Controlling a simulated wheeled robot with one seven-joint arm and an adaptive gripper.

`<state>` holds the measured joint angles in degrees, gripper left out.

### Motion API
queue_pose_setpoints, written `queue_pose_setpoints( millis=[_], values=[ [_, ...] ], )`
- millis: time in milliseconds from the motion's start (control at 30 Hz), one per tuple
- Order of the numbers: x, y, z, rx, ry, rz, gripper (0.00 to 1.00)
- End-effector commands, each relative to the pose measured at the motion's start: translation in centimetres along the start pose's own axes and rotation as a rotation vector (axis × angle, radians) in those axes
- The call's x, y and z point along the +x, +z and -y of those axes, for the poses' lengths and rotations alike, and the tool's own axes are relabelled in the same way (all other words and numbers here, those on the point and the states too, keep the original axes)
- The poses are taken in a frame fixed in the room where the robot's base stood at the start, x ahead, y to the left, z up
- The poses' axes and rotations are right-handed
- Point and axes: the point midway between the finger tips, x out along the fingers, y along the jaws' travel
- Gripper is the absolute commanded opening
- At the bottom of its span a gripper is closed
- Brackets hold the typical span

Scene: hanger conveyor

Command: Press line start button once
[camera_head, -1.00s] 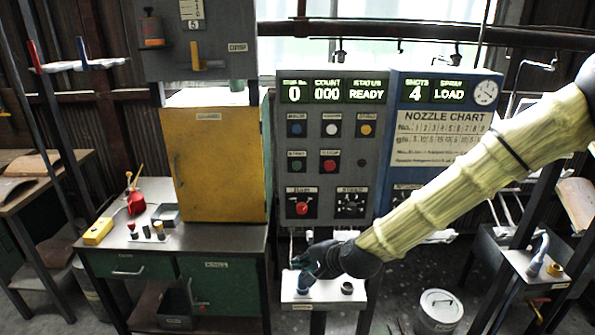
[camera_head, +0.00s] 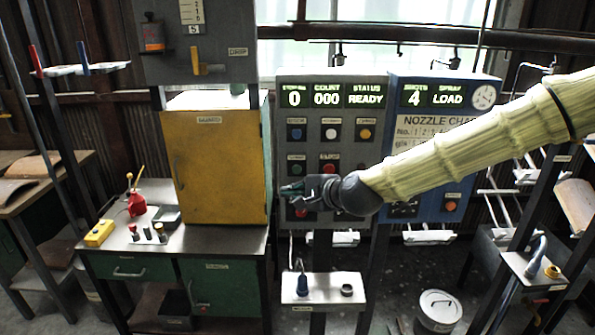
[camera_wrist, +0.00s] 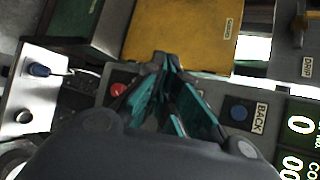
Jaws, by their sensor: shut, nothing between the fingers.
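My gripper (camera_head: 288,188) is shut and empty in front of the grey control panel (camera_head: 348,185), just below its green button (camera_head: 296,168). In the wrist view the teal fingers of my gripper (camera_wrist: 167,62) are together. A red button (camera_head: 329,167) sits right of the green one. Above are blue (camera_head: 296,132), white (camera_head: 330,131) and yellow (camera_head: 364,132) buttons. The button labels are too small to read in the head view, so I cannot tell which one is line start. Contact with the panel cannot be told. The panel display (camera_head: 328,95) reads 0, 000, READY.
A yellow cabinet (camera_head: 222,160) stands on a bench left of the panel. A blue nozzle panel (camera_head: 435,150) stands to the right, partly behind my arm. A pale shelf with a blue-handled item (camera_head: 302,285) is below. Open space lies between shelf and panel.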

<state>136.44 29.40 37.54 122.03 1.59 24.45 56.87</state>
Motion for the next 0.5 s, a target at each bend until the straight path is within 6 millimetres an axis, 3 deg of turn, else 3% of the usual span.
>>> queue_pose_setpoints(
  millis=[500],
  values=[
    [3.5, -2.5, 2.5, 0.000, -0.001, -0.001, 0.00]
  ],
)
